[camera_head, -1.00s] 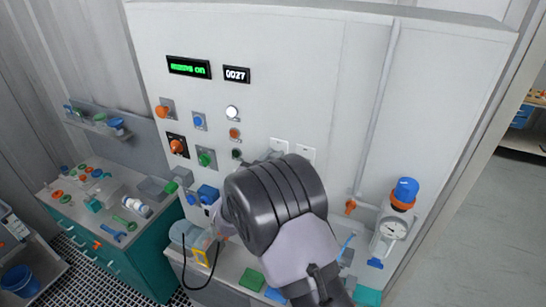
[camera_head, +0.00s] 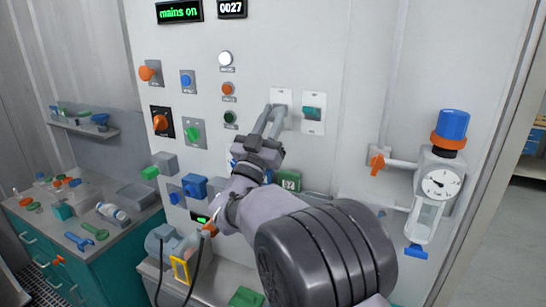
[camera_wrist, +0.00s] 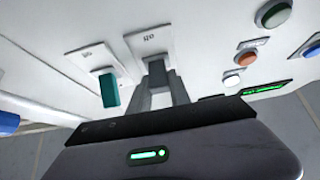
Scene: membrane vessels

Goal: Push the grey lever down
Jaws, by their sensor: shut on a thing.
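The grey lever (camera_wrist: 155,68) sits on a white plate (camera_wrist: 138,42) on the panel in the wrist view. My gripper (camera_wrist: 160,84) is at this plate, with one finger on each side of the lever, shut on it. In the head view my gripper (camera_head: 272,114) reaches the left one of two white plates (camera_head: 282,96). There the fingers hide most of the lever, and its exact tilt cannot be told.
A teal lever (camera_head: 312,113) is on the neighbouring plate, close beside my gripper; it also shows in the wrist view (camera_wrist: 109,89). Round buttons and orange knobs (camera_head: 160,123) are to the left. A gauge (camera_head: 438,184) and an orange valve handle (camera_head: 377,163) are at right.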

